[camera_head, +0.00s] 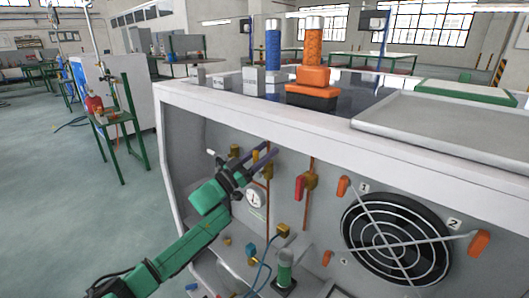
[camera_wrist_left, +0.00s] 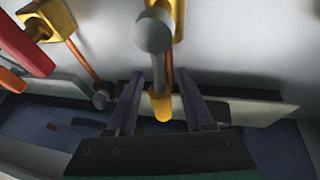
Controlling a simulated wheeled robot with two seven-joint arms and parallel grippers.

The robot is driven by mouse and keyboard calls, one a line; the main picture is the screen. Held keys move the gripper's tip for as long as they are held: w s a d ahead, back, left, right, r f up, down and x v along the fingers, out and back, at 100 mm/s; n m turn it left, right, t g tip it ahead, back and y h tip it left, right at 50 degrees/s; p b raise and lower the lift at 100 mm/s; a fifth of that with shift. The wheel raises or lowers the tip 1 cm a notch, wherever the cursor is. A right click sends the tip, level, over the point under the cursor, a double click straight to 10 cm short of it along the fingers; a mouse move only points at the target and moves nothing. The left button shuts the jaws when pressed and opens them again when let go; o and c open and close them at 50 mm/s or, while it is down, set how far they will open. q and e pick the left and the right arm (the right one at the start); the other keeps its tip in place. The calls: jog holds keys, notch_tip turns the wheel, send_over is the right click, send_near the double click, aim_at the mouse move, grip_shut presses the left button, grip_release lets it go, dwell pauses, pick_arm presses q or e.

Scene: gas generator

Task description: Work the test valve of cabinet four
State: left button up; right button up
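My left gripper (camera_head: 266,152) is at the cabinet's recessed panel, over a brass fitting (camera_head: 262,165) above a round gauge (camera_head: 254,198). In the left wrist view its two dark fingers (camera_wrist_left: 160,98) are apart. A grey round-ended lever or knob (camera_wrist_left: 152,36) on a yellow body shows ahead, and its yellow-tipped lower part (camera_wrist_left: 161,104) lies between the fingers in the picture. Contact cannot be told. A brass valve with a red handle (camera_head: 300,187) is to the right; its red handle also shows in the left wrist view (camera_wrist_left: 20,45). My right gripper is out of view.
Orange handles (camera_head: 343,187) surround a round fan grille (camera_head: 397,240) at the right. A green cylinder (camera_head: 285,268) stands below. The cabinet's white top edge (camera_head: 300,125) overhangs the panel.

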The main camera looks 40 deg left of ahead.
pick_arm(q)
jog(key=shift+s+a, duration=0.1)
jog(key=v, duration=1.4)
jog(key=shift+s, duration=0.2)
jog(key=shift+f, duration=0.15)
